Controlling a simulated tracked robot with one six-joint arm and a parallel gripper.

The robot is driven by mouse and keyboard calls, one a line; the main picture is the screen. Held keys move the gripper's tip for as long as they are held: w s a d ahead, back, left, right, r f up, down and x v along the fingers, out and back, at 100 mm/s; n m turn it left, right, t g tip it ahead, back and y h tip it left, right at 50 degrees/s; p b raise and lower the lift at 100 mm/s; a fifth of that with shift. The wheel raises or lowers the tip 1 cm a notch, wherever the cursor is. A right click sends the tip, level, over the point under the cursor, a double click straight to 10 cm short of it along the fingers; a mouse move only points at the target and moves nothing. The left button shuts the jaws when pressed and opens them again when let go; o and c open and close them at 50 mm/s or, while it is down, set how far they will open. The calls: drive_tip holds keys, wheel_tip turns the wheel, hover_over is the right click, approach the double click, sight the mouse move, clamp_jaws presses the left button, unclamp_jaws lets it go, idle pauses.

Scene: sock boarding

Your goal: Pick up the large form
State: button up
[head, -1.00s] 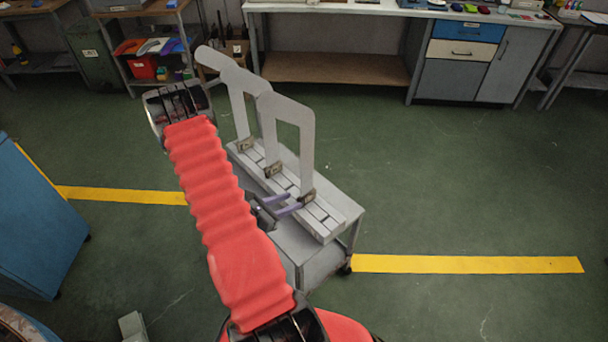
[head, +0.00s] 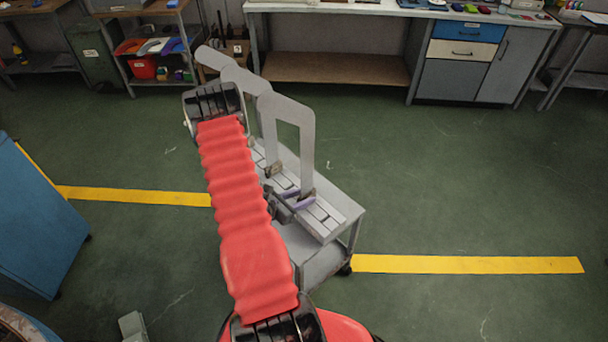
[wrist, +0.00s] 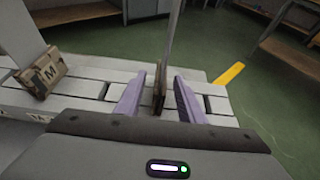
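Three flat grey forms stand upright in a row on a slatted rack (head: 325,222) on a cart. The nearest form (head: 308,145) stands at the rack's right end. In the wrist view it is a thin upright edge (wrist: 172,35) above a brown foot block (wrist: 159,88); its size mark is not readable. My gripper (head: 298,201) is open, its purple fingers on either side of that block, with gaps visible on both sides in the wrist view (wrist: 158,98). The middle form's block (wrist: 42,75), marked M, is to the left. My red arm partly hides the farthest form (head: 213,58).
The cart (head: 325,262) has clear green floor to its right. A blue cabinet (head: 38,225) stands at the left. A workbench (head: 350,9) with drawers and a shelf (head: 125,12) with bins stand at the back.

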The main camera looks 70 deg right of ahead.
sight(311, 194)
drive_tip(key=shift+x, duration=2.15)
clamp_jaws()
